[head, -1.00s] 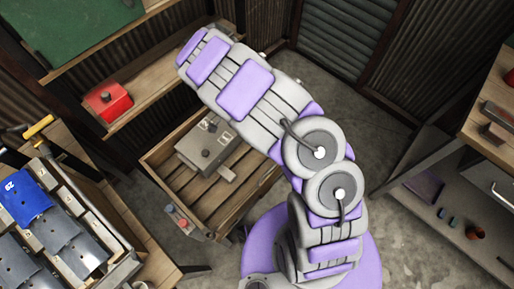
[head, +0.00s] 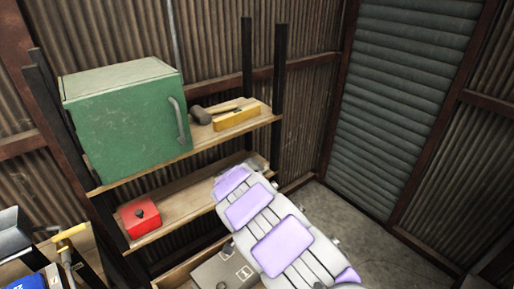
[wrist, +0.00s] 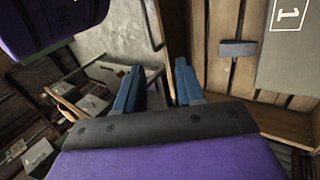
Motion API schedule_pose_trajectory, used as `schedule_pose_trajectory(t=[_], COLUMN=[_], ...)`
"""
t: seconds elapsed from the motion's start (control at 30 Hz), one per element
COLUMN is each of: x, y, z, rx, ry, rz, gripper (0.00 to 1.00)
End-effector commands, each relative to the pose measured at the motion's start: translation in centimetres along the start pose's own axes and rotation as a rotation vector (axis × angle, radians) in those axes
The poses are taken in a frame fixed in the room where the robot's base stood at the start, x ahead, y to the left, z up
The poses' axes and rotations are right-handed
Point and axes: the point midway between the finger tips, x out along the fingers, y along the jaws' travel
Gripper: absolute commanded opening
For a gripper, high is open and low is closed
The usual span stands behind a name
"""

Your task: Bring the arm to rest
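My gripper (wrist: 159,88) shows in the wrist view with its two blue fingers apart and nothing between them. Below it in that view are a concrete floor and the edge of a wooden crate. In the head view, my purple and grey arm (head: 268,228) reaches up from the bottom edge towards the shelves. Its far end is near the lower shelf's right end, and I cannot make out the fingers there.
A green cabinet (head: 135,125) stands on the upper shelf beside a mallet (head: 201,115) and a yellow level (head: 235,118). A red box (head: 139,217) sits on the lower shelf. A grey box (head: 222,270), labelled 1, is in the wooden crate (wrist: 217,72). Floor at right is clear.

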Motion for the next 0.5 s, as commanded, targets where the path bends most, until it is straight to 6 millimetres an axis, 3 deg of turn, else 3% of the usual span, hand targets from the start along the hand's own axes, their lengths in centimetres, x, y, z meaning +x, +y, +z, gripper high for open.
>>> schedule_pose_trajectory(t=[0.17, 0.27, 0.5], x=[-1.1, -2.4, -6.0], y=[1.3, 3.6, 11.0], z=[-0.9, -2.1, -4.3], rx=[-0.003, -0.016, -0.085], ry=[0.004, 0.008, 0.007], rz=[-0.015, -0.03, -0.096], gripper=[0.38, 0.38, 0.38])
